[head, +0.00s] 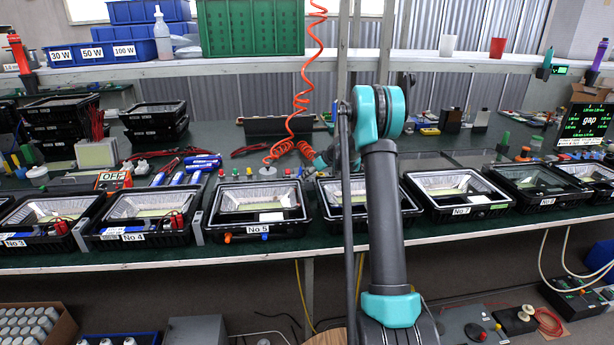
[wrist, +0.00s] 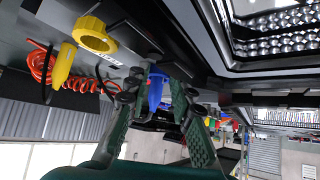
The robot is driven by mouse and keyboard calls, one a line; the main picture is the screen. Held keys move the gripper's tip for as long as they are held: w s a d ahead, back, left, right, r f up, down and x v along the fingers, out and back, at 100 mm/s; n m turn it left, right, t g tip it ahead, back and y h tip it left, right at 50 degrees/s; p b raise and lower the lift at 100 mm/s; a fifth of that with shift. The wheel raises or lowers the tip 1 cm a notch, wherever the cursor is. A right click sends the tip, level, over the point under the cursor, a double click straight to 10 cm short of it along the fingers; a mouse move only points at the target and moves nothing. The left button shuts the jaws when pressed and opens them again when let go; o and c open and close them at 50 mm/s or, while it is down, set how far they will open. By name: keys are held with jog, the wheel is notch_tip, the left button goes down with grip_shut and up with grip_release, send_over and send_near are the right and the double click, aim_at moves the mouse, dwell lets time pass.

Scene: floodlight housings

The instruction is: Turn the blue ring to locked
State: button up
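In the wrist view a blue part (wrist: 155,88), which looks like the blue ring or its lever, stands between the fingertips of my gripper (wrist: 160,95). The two green fingers are spread apart on either side of it. I see no clear contact, and the fingertips partly cover it. Whether it is at locked cannot be read. In the head view my gripper is mostly hidden behind my arm, near the housing left of No 7 (head: 457,192). A small blue fitting (head: 291,229) shows at the front of housing No 5 (head: 260,205), beside an orange one (head: 228,238).
A yellow ring (wrist: 97,35) and a yellow pointed part (wrist: 63,65) are close to the fingers in the wrist view. A red coiled hose (head: 305,85) hangs over the bench. Housings stand closely in a row along the front edge, with the housing interior (wrist: 275,35) near my gripper.

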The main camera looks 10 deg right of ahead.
grip_shut()
